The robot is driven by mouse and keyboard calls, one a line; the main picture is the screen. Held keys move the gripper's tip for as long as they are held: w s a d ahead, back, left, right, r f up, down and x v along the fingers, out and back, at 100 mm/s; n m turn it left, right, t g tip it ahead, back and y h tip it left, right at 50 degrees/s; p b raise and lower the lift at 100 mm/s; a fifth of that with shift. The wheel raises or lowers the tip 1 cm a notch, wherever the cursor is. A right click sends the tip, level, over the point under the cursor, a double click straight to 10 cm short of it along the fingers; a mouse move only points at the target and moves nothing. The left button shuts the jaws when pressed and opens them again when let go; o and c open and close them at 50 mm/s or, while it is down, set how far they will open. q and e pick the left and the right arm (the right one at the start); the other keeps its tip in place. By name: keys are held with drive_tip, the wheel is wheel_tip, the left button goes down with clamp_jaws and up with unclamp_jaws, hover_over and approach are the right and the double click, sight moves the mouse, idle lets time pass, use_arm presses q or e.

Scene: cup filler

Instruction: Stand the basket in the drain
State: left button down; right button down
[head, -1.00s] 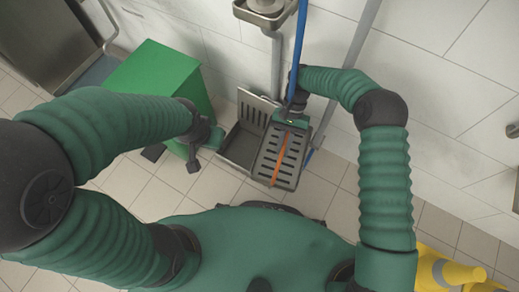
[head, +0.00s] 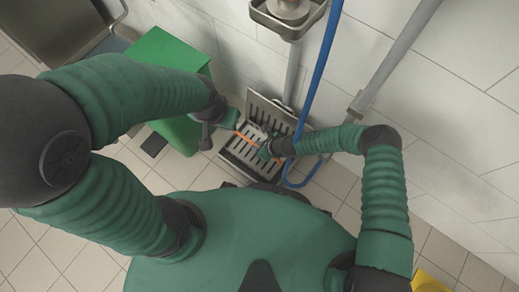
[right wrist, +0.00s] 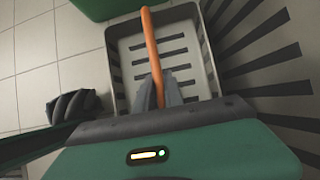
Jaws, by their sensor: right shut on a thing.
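The basket (head: 240,156) is a grey box with a slotted bottom and an orange handle (head: 246,138). It is low by the wall, and the right wrist view looks down into the basket (right wrist: 123,62). My right gripper (right wrist: 160,95) is shut on the orange handle. The drain is largely hidden by the basket and my arm; I cannot tell whether the basket rests in it or hangs just above. My left gripper (head: 225,118) is close to the left of the basket; its jaws are too small to read.
A slotted grate (head: 262,108) leans upright at the wall behind the basket. A green bin (head: 165,62) stands to the left. A blue hose (head: 322,62) hangs on the right, and a pipe (head: 395,55) runs along the wall. Tiled floor lies open at lower left.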

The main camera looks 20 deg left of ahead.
wheel_tip(320, 180, down, 9)
drive_tip(key=b, duration=0.5)
drive_tip(key=shift+f, duration=0.15)
drive_tip(key=c, duration=1.5)
unclamp_jaws()
drive_tip(key=shift+o, duration=0.2)
